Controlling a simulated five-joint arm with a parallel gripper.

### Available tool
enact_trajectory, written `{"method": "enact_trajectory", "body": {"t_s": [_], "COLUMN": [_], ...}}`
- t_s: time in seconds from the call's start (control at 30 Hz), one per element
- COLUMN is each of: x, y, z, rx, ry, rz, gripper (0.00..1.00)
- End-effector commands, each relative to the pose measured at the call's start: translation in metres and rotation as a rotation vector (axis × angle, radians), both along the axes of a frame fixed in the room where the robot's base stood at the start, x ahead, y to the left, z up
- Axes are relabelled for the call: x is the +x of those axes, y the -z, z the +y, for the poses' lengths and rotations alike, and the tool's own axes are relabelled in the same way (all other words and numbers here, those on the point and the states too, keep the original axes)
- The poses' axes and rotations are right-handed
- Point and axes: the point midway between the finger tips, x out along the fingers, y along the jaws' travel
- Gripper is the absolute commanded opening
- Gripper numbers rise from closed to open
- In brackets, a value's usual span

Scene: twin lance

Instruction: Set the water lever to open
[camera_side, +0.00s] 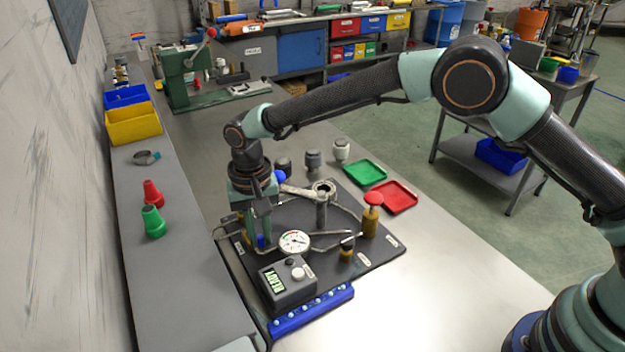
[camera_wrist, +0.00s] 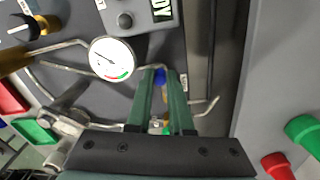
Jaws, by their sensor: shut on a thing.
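My gripper (camera_side: 256,240) points straight down at the left part of a dark test board (camera_side: 375,255). Its two green fingers (camera_wrist: 161,88) are shut on the blue-handled water lever. The blue handle shows between the fingertips in the side view (camera_side: 261,241) and in the wrist view (camera_wrist: 160,75). The fingers hide most of the lever and its valve body, so its exact angle is hard to tell. A round white gauge (camera_side: 294,242) with a needle stands beside the gripper, and it also shows in the wrist view (camera_wrist: 111,59).
A grey box reading READY (camera_side: 287,284) stands in front of the gripper. A red-capped brass post (camera_side: 371,213), a clamp (camera_side: 322,190) and bent pipes crowd the board. Green (camera_side: 364,172) and red (camera_side: 396,196) trays lie behind.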

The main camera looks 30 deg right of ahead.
Motion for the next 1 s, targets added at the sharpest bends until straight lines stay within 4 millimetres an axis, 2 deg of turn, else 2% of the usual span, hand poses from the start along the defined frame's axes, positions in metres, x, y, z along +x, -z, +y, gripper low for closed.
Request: {"method": "enact_trajectory", "body": {"t_s": [0.4,0.97,1.0], "x": [0.0009,0.0013,0.0013], "y": [-0.0022,-0.0025,-0.0025], "z": [0.0086,0.0098,0.0098], "rx": [0.002,0.004,0.004], "ry": [0.189,0.213,0.213], "rz": [-0.005,-0.006,-0.006], "gripper": [0.0,0.0,0.35]}}
